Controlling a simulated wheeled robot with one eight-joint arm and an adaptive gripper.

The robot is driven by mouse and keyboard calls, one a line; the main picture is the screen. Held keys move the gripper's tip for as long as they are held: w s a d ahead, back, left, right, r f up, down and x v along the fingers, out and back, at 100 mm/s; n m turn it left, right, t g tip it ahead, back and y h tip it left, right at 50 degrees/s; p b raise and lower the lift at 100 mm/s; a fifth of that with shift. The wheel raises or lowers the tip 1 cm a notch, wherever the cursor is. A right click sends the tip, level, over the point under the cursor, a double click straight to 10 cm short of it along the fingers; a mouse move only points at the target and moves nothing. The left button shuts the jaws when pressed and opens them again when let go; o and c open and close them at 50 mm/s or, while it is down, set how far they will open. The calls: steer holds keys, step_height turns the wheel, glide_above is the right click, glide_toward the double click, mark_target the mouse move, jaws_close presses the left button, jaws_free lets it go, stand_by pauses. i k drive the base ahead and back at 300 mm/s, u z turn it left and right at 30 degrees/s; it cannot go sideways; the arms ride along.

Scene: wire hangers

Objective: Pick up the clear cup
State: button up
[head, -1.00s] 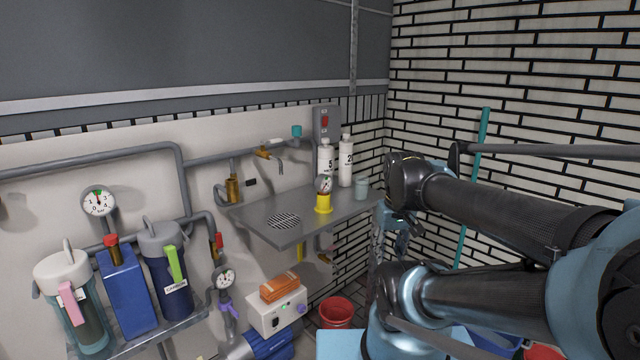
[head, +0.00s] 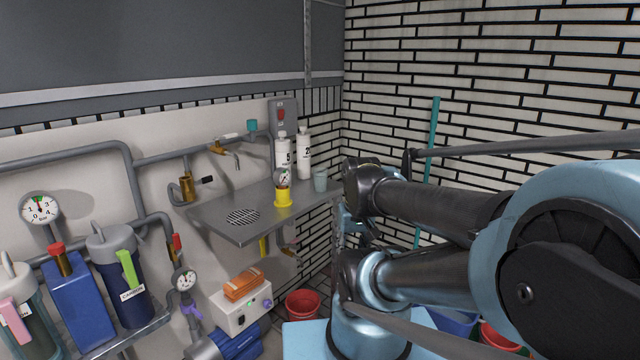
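The clear cup (head: 320,180) is a small, pale greenish see-through cup. It stands upright near the right end of the grey metal shelf (head: 222,228), to the right of two white bottles. My gripper (head: 352,228) is to the right of the shelf, pointing down, with its tip below the shelf's level in the picture. It is partly hidden by my arm, and its fingers are too small and dark to tell whether they are open or shut. It appears apart from the cup.
White bottles (head: 304,153) and a yellow-based gauge (head: 283,196) stand near the cup. A tap (head: 228,148) hangs over the shelf with its drain grille. Blue and grey canisters (head: 118,280) fill the lower left. A red bucket (head: 302,304) is on the floor. A brick wall bounds the right.

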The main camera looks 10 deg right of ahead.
mark_target(320, 175)
steer(key=z, duration=0.05)
steer(key=k, duration=0.5)
steer(key=u, duration=1.85)
steer(key=i, duration=0.8)
steer(key=z, duration=2.7)
